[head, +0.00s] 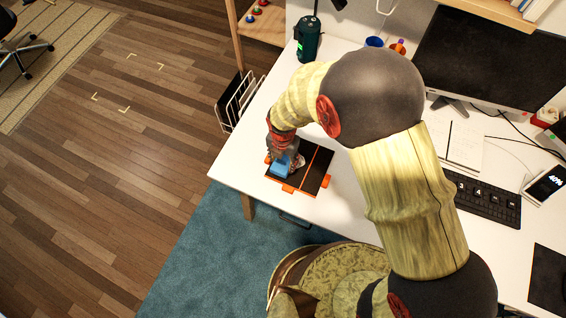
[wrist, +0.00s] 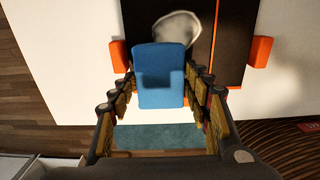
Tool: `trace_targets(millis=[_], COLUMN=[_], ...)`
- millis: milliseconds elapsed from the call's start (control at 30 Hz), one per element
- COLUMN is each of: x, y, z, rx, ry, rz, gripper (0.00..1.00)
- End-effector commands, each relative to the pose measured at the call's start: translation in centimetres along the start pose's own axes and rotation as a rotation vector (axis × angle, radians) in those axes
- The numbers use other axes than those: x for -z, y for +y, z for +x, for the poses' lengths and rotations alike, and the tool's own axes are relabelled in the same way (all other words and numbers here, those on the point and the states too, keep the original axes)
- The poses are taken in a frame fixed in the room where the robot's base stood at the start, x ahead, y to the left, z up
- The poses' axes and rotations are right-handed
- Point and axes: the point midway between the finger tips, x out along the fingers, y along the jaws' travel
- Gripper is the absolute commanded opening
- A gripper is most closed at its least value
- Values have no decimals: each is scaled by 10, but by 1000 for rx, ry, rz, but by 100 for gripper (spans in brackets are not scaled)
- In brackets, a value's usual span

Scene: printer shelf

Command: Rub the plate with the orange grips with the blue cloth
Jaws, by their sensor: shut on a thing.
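The plate (head: 316,170) is a dark flat square with orange grips at its edges and an orange line across it. It lies on the white desk near its front left corner. A pale greyish smudge (wrist: 177,28) shows on the plate in the wrist view. My gripper (head: 283,165) is over the left part of the plate. It is shut on the blue cloth (wrist: 160,75), a folded blue block between the fingers, which also shows in the head view (head: 281,170). The cloth is at or just above the plate; contact is unclear.
The white desk (head: 342,205) has free room around the plate. A white wire rack (head: 238,103) is at its left edge. A dark green device (head: 308,38) stands at the back. A monitor (head: 484,60), keyboard (head: 478,197) and phone (head: 546,184) are on the right.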

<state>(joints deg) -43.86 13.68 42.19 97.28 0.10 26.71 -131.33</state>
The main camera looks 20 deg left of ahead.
Motion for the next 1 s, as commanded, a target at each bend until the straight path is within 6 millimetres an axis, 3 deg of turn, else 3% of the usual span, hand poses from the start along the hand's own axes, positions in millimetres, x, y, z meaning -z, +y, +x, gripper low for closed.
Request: trace_targets(millis=[200,1000], x=[-18,-58], y=[-1,-1], z=[0,-3], rx=[1,1], ry=[1,1], rz=[2,1], gripper=[28,28])
